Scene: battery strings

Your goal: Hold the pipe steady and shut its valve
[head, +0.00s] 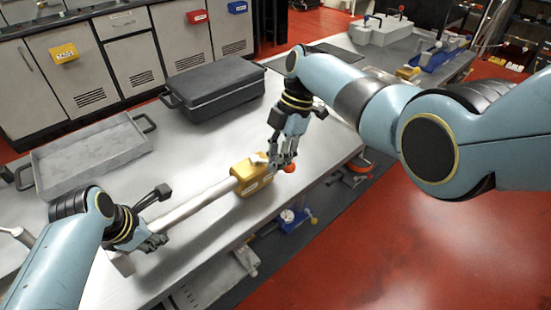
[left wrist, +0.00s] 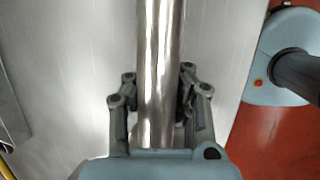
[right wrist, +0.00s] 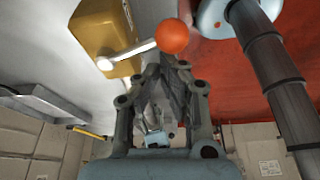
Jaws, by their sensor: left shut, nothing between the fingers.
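The pale metal pipe (head: 198,202) runs across the bench and also fills the middle of the left wrist view (left wrist: 160,60). At its far end is the yellow valve body (head: 250,180), also in the right wrist view (right wrist: 102,32). Its pale lever (right wrist: 130,52) ends in an orange ball (right wrist: 172,37). My left gripper (head: 150,243) is at the pipe's near end, shut, with fingers seen on both sides of the pipe; contact is unclear. My right gripper (head: 281,163) is open beside the orange ball, its fingertips just short of it in the right wrist view.
A grey open tray (head: 85,160) and a dark case (head: 215,90) lie on the bench behind the pipe. Blue and red parts (head: 290,220) sit below the bench's front edge. The bench between case and pipe is clear.

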